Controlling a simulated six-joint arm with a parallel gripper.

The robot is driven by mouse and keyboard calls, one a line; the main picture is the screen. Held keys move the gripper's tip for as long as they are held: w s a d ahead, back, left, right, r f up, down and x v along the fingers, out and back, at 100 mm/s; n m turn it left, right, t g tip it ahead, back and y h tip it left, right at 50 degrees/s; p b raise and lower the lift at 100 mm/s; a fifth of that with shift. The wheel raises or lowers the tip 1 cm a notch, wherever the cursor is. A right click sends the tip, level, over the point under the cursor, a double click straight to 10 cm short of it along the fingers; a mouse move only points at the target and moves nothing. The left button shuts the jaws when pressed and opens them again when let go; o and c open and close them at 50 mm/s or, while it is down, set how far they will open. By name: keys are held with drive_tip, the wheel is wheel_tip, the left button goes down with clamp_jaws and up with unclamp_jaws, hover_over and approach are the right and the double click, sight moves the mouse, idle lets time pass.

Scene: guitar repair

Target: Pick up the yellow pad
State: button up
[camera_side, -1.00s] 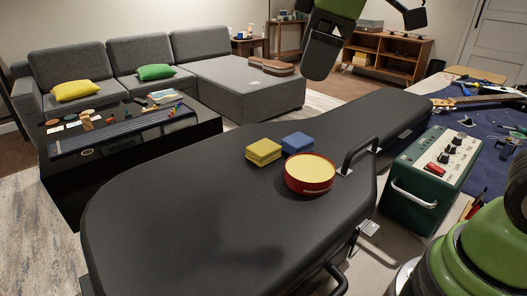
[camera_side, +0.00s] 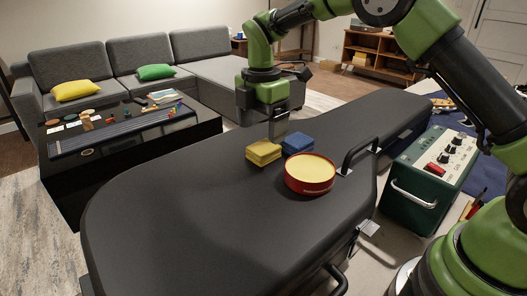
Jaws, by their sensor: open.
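The yellow pad (camera_side: 263,153) is a small square block lying flat on the black guitar case (camera_side: 190,215). A blue pad (camera_side: 297,144) lies just to its right and slightly behind. A round red tin with a yellow top (camera_side: 310,174) stands in front and to the right of both pads. My gripper (camera_side: 279,138) points down, close above and behind the pads in the picture, near the gap between yellow and blue. It is open and holds nothing that I can see. The fingertips are small here, and their exact height above the case is hard to tell.
A black case handle (camera_side: 358,147) stands up to the right of the tin. A green amplifier (camera_side: 428,178) with knobs sits beyond it. The front left of the case top is bare. A low black table (camera_side: 75,185) and a grey sofa (camera_side: 78,68) are behind.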

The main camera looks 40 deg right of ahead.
sight(264, 147)
drive_tip(key=f, duration=0.5)
drive_tip(key=shift+s, duration=0.35)
drive_tip(key=c, duration=1)
wheel_tip(264, 147, up, 10)
drive_tip(key=shift+r, duration=0.1)
drive_tip(key=o, duration=0.3)
drive_tip(key=shift+c, duration=1.2)
